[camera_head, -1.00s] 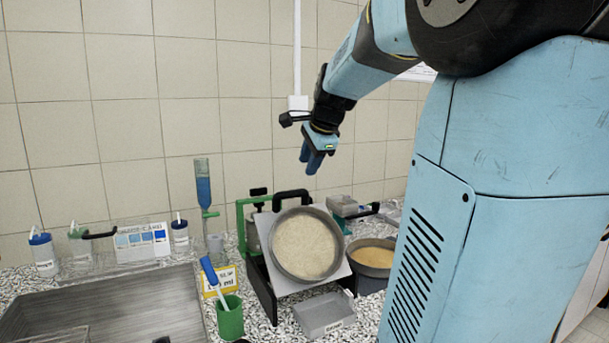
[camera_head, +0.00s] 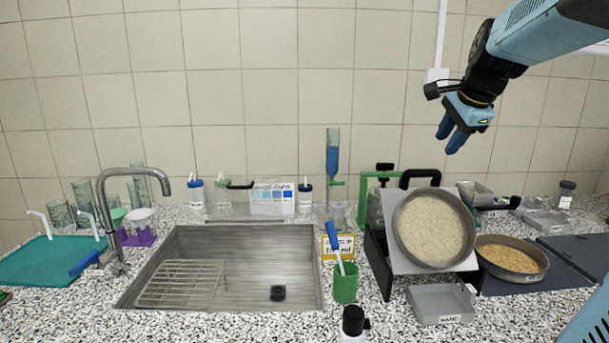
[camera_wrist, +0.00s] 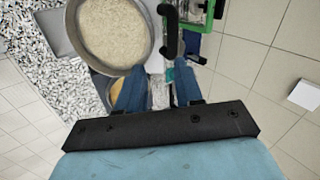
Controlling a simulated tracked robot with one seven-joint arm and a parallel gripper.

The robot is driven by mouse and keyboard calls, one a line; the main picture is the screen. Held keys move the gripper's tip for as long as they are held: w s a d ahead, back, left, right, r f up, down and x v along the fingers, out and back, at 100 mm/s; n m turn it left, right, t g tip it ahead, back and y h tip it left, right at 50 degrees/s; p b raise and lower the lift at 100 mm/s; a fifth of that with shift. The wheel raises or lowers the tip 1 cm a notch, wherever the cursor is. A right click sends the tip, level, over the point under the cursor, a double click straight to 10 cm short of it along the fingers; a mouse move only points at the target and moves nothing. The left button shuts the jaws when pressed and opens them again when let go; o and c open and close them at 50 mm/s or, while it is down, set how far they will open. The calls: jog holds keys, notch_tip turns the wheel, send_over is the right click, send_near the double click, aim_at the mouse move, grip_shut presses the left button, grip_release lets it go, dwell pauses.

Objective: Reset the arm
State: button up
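My gripper (camera_head: 452,134) is raised in front of the tiled wall, above the sieve shaker, with its blue fingers pointing down. In the wrist view its two blue fingers (camera_wrist: 158,92) stand apart with nothing held between them. The sieve shaker (camera_head: 378,245) has a tilted plate carrying a round sieve (camera_head: 432,228) full of pale grains. The same sieve shows in the wrist view (camera_wrist: 148,62), below and beyond the fingers. My gripper touches nothing.
A pan of yellowish grains (camera_head: 511,258) stands right of the shaker, and a grey tray (camera_head: 440,304) in front of it. A green cup (camera_head: 345,285) with a brush stands by the sink (camera_head: 230,283). The faucet (camera_head: 110,205) rises at left. Air around the gripper is clear.

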jog(key=s+a+f+n, duration=0.6)
jog(key=s+n, duration=0.2)
jog(key=s, duration=0.1)
jog(key=s+a+f+n+g, duration=0.1)
jog(key=s+a+f+n, duration=0.5)
jog(key=s, duration=0.4)
jog(key=a+n, duration=0.1)
jog(key=n, duration=0.1)
jog(key=shift+s+f+n, duration=0.15)
jog(key=shift+s+n, duration=0.1)
jog(key=shift+n, duration=0.15)
